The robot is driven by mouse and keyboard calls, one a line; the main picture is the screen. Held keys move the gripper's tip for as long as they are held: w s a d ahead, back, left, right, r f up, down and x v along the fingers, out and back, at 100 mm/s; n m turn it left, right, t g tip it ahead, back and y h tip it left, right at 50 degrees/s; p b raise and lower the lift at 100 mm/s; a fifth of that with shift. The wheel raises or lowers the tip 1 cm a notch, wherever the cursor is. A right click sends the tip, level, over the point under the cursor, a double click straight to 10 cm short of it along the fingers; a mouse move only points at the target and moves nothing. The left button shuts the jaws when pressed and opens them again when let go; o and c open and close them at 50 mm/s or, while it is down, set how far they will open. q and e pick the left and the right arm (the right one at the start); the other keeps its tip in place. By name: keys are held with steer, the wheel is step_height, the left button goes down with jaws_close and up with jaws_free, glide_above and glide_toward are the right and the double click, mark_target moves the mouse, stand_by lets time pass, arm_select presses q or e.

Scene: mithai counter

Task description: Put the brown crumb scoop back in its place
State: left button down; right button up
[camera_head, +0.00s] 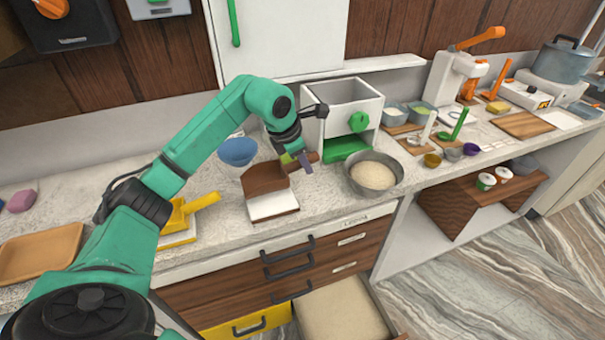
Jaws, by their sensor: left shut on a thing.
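My left gripper (298,160) is shut on the handle of the brown crumb scoop (264,179), near the middle of the counter. The scoop's broad pan points to the left and toward me. Under the pan's near side shows a white pad with a brown edge (273,206). The pan overlaps the pad's far part in view. I cannot tell whether the scoop touches the pad or hangs just above it. My right gripper is not in view.
A yellow scoop (183,216) sits on a similar pad to the left, beside my arm. A blue bowl (237,152) stands behind the brown scoop. A metal bowl of pale grains (373,174) and a white machine with a green knob (341,112) stand to the right. A drawer (343,312) below is open.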

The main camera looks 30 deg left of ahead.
arm_select(q)
step_height(320, 180, down, 4)
steer(key=shift+w+f+p, duration=0.1)
steer(key=shift+f+p, duration=0.1)
steer(key=shift+p, duration=0.4)
steer(key=shift+f, duration=0.25)
steer(key=c, duration=0.6)
jaws_free()
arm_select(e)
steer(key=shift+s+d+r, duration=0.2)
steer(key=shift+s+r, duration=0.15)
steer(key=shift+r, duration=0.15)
arm_select(q)
steer(key=shift+f, duration=0.25)
steer(key=b+v, duration=0.3)
steer(key=v, duration=0.1)
steer(key=shift+r, duration=0.15)
steer(key=b+v, duration=0.1)
steer(key=v, duration=0.9)
steer(key=shift+s+d+r, duration=0.15)
steer(key=shift+s+r, duration=0.05)
steer(key=shift+r, duration=0.05)
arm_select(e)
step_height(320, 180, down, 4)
